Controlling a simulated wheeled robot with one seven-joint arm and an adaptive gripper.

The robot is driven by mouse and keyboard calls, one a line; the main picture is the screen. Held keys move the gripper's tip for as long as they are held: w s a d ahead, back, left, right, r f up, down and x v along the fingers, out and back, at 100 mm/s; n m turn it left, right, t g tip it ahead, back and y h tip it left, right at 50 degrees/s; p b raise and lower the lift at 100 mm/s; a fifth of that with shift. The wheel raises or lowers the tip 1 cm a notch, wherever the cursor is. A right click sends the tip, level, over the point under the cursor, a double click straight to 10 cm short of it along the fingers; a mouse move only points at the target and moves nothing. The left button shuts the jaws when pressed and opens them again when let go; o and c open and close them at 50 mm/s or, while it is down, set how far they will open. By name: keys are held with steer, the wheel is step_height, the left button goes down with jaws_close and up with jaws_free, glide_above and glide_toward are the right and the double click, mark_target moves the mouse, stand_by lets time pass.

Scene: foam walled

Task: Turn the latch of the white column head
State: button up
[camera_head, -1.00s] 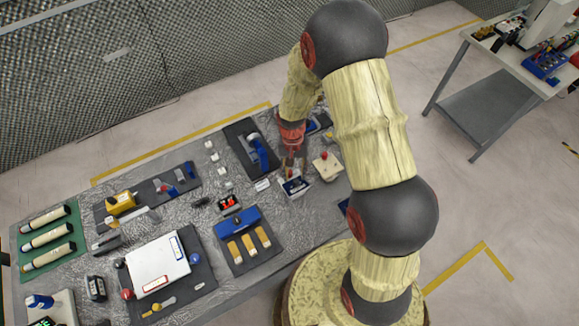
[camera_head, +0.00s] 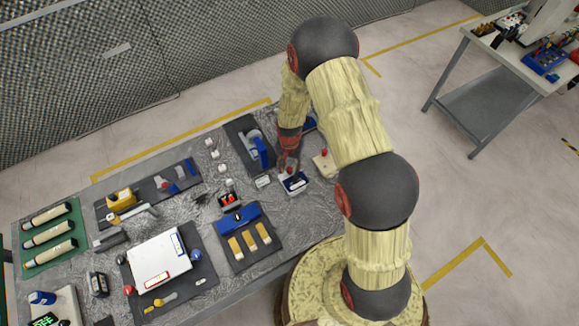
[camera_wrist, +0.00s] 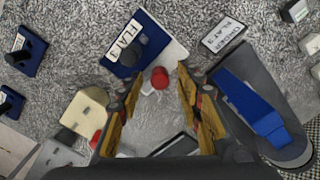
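My gripper (camera_wrist: 159,82) is open in the wrist view, its two yellow-and-dark fingers apart. A small red knob (camera_wrist: 159,77) on a pale piece shows between the fingertips, with no clear contact. Just beyond it is a blue-and-white block (camera_wrist: 119,60) with a label and a dark round part. In the head view my gripper (camera_head: 288,168) is low over the table, beside the blue-and-white block (camera_head: 295,184). I cannot tell for certain which part is the white column head or its latch; the pale piece with the red knob is partly hidden in the head view.
A dark plate with a blue handle (camera_head: 257,148) lies left of my gripper; it is at the right in the wrist view (camera_wrist: 250,105). A beige box (camera_head: 325,166) stands close on the other side. A blue holder (camera_head: 237,218) with yellow bars is nearer the front.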

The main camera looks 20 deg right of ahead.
steer(key=shift+c, duration=1.2)
jaws_close()
